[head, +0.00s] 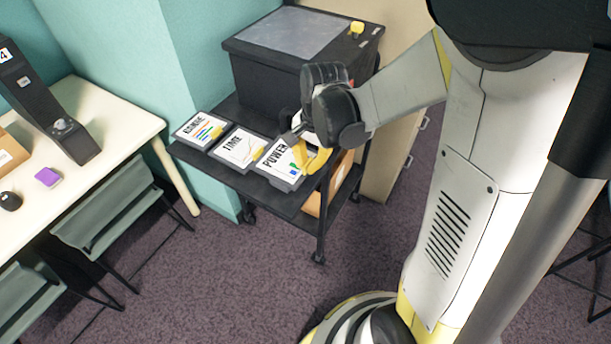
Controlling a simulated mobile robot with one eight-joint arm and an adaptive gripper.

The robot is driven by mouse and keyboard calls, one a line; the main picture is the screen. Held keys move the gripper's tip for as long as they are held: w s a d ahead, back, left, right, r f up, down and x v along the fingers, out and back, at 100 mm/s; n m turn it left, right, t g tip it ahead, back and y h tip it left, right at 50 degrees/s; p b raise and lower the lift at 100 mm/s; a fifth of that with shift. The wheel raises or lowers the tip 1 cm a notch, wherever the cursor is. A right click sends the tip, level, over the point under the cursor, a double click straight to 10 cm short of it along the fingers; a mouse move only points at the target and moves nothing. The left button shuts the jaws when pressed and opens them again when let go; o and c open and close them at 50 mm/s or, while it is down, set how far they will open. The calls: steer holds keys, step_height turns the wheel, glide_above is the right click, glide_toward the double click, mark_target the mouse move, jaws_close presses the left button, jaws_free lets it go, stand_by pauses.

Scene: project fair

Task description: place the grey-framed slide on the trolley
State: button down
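The trolley (268,196) is a black cart standing against the teal wall. Three framed slides lie in a row along its near edge: a left one with coloured stripes (201,130), a middle one reading TIME (236,147) and a right one reading POWER (273,166). All the frames look dark grey, so I cannot single out the grey-framed one by colour. My gripper (309,160), with yellow fingers, is low over the right end of the POWER slide and hides part of it. Whether its fingers touch or hold the slide is hidden.
A black box with a grey top (292,35) fills the back of the trolley; a small yellow item (357,28) sits on it. A cardboard box (340,172) is on the lower shelf. At left is a white table (105,112) with a purple block (47,177) and chairs.

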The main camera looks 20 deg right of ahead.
mark_target(308, 173)
steer(key=shift+f+b, duration=0.75)
steer(key=shift+f, duration=1.05)
steer(key=shift+f, duration=0.15)
steer(key=c, duration=1.6)
jaws_free()
step_height(308, 173, up, 12)
steer(key=s+p, duration=0.1)
steer(key=p, duration=0.4)
steer(key=shift+s+a+r+n+t+h, duration=0.15)
steer(key=shift+s+a+r+n+t, duration=0.3)
steer(key=shift+s+r+n+t, duration=0.9)
steer(key=shift+s+a+r+n+t+h, duration=0.1)
steer(key=shift+s+a+r+n+t, duration=0.45)
steer(key=shift+s+r+n, duration=1.45)
steer(key=shift+s+a+r+n+t+h, duration=0.15)
steer(key=shift+s+a+r+n+t, duration=0.15)
steer(key=shift+s+r+n+t, duration=1.3)
